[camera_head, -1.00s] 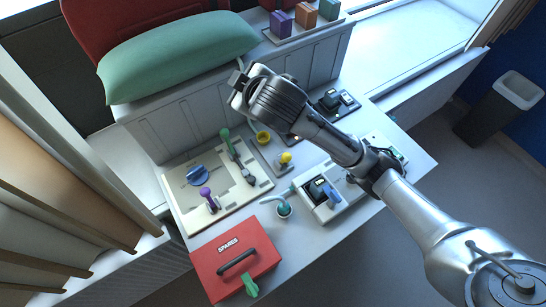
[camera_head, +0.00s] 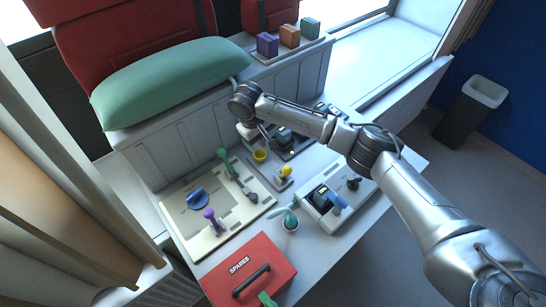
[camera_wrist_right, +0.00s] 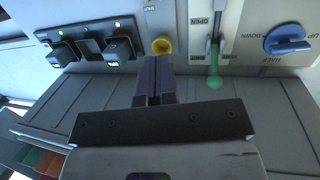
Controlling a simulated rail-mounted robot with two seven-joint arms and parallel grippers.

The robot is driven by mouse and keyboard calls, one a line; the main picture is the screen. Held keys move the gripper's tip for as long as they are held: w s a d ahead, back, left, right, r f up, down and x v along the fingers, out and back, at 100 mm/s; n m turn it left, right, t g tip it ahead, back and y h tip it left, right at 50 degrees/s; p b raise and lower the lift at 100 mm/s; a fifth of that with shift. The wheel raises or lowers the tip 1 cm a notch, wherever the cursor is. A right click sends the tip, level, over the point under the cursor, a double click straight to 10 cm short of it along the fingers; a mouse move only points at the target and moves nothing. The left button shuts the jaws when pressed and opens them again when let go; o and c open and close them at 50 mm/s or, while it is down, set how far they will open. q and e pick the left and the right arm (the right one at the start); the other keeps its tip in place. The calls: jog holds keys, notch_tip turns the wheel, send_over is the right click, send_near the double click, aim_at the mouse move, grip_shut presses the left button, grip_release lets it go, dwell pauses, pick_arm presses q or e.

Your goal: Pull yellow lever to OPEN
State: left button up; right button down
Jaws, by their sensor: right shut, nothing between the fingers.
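A small lever with a yellow knob (camera_head: 286,171) stands on a narrow plate at mid-bench in the head view.
A green-knobbed lever (camera_head: 223,155), a blue knob (camera_head: 196,198) and a purple-knobbed lever (camera_head: 210,215) are on the left panel. A red SPARES box (camera_head: 230,285) is in front.

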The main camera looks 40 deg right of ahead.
send_near(284, 172)
jog(key=w+f, duration=0.4)
jog(key=f, duration=0.1)
jog(key=shift+s+d+f+p, duration=0.35)
jog(key=shift+s+f+p, duration=0.05)
jog(key=shift+s, duration=0.2)
jog(key=shift+s+d+f+p, duration=0.35)
jog(key=shift+s+f+p, duration=0.05)
jog(key=shift+s, duration=0.2)
